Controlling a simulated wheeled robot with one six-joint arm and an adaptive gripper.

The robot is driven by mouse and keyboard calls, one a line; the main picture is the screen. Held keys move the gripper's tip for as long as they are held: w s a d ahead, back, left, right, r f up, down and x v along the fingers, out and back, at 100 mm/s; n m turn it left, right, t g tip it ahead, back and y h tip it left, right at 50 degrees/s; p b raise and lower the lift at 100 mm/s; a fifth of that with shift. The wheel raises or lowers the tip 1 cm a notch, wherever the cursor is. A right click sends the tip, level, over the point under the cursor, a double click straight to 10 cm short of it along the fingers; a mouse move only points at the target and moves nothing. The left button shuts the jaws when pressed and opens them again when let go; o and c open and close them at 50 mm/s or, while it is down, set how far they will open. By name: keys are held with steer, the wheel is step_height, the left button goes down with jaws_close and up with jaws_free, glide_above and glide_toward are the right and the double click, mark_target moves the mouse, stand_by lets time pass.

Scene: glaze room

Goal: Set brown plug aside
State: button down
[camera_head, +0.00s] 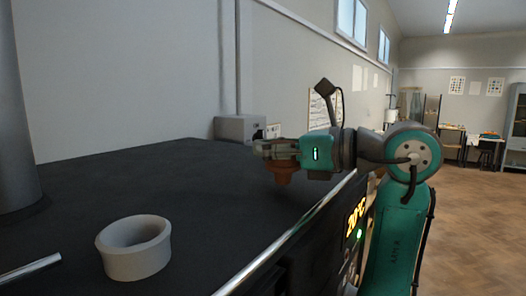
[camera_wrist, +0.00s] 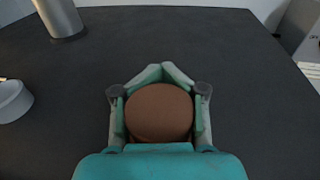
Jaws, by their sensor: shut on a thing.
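The brown plug (camera_wrist: 160,112) is round-topped and sits between the fingers of my gripper (camera_wrist: 160,72) in the wrist view. The fingers close around it from both sides. In the head view the plug (camera_head: 284,174) shows below my gripper (camera_head: 262,148), over the dark worktop (camera_head: 140,190). It tapers towards its lower end. I cannot tell whether its lower end touches the worktop.
A pale open ring-shaped vessel (camera_head: 134,249) stands on the worktop at the front left, apart from the plug. A metal rod (camera_head: 30,268) and a grey column (camera_head: 18,120) are at the left. A grey box (camera_head: 236,128) is by the wall. The worktop's middle is clear.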

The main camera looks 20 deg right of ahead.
steer(key=shift+f, duration=0.3)
steer(key=c, duration=0.6)
jaws_free()
steer(key=shift+f, duration=0.15)
steer(key=shift+c, duration=0.2)
steer(key=shift+s+d+r, duration=0.15)
steer(key=shift+d+r, duration=0.05)
steer(key=v, duration=1.1)
steer(key=shift+s+d, duration=0.15)
steer(key=shift+s, duration=0.05)
